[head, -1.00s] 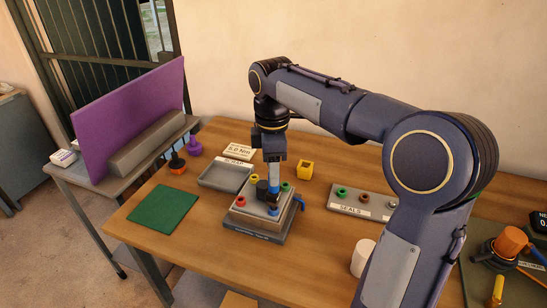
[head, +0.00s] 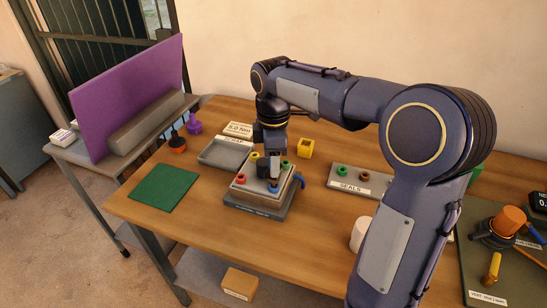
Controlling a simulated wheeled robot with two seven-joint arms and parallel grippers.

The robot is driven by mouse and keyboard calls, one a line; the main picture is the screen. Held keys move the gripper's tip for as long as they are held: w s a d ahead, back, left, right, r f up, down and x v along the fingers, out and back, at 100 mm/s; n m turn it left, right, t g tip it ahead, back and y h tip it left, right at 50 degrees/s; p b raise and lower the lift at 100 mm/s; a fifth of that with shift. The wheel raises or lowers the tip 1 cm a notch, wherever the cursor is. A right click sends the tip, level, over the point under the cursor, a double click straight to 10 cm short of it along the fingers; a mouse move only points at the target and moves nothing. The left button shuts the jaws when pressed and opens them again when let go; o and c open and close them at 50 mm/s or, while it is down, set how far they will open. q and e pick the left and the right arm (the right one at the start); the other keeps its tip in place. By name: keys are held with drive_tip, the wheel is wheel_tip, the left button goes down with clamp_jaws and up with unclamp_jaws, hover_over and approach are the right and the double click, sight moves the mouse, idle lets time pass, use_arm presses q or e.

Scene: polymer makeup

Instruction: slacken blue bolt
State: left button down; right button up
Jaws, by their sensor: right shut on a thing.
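The blue bolt (head: 274,189) sits at the front right corner of a grey block (head: 254,194) on the table. My right gripper (head: 275,181) points straight down over it, its tips at the bolt's head. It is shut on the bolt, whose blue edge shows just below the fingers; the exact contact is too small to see. A red bolt (head: 241,179), a yellow bolt (head: 254,156) and a green bolt (head: 285,164) sit at the other corners. A dark post (head: 262,168) stands mid-block, partly hidden by the gripper. My left gripper is not in view.
A blue hook (head: 300,182) sticks out at the block's right. The seals rack (head: 347,187) and a white cup (head: 358,237) stand right. The green mat (head: 164,188) lies bare at left.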

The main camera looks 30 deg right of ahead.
drive_tip(key=shift+n+p, duration=0.45)
drive_tip(key=shift+n, duration=0.45)
drive_tip(key=shift+r+n+p, duration=0.1)
drive_tip(key=shift+n+p, duration=0.2)
drive_tip(key=shift+n, duration=0.6)
drive_tip(key=shift+n+p, duration=0.35)
drive_tip(key=shift+n, duration=0.55)
